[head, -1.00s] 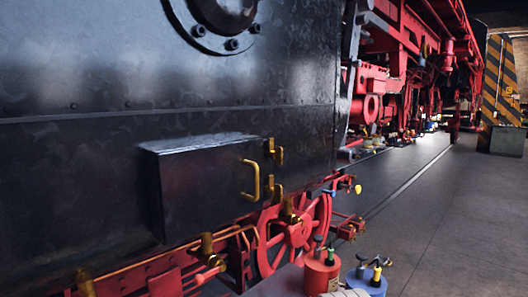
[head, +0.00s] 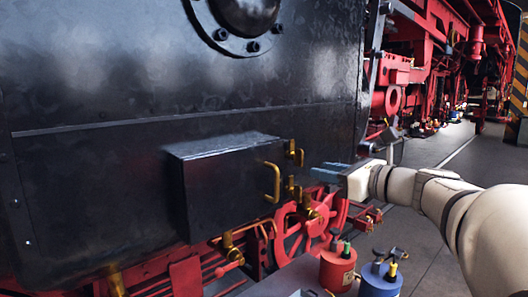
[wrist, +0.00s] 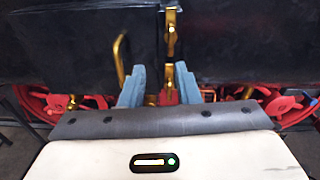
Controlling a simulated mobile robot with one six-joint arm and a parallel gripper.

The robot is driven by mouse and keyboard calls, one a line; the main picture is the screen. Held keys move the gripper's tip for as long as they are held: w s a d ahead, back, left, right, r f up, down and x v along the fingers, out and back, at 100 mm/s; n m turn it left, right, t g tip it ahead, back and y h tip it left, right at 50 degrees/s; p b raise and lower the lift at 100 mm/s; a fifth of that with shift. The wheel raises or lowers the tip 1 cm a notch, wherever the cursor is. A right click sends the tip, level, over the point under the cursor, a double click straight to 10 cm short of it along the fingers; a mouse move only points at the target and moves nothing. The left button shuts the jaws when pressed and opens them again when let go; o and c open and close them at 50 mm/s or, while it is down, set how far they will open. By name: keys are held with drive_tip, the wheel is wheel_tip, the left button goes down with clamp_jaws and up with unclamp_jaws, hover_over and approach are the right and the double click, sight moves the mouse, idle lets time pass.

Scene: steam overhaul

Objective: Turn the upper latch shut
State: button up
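A black box (head: 225,185) with a brass handle (head: 272,182) juts from the black locomotive side. The brass upper latch (head: 296,152) sits at the box's right edge, its bar roughly upright; the lower latch (head: 293,188) is below it. In the wrist view the upper latch (wrist: 171,32) is at top centre, with the handle (wrist: 121,60) to its left. My gripper (head: 324,172) is right of the latches, its blue fingers pointing at them. In the wrist view my gripper (wrist: 160,82) is open and empty, its fingertips below the upper latch. The lower latch is partly hidden there.
Red wheels and pipework (head: 300,235) lie under the box. A red canister (head: 337,268) and a blue canister (head: 380,280) stand in the lower foreground, below my arm. The grey floor on the right is open.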

sight(302, 155)
drive_tip(key=w+a+r+m+t+p, duration=0.1)
drive_tip(key=w+a+r+p, duration=0.1)
drive_tip(key=w, duration=0.4)
drive_tip(key=shift+w+a, duration=0.4)
drive_tip(key=shift+a, duration=0.3)
drive_tip(key=shift+f, duration=0.1)
clamp_jaws()
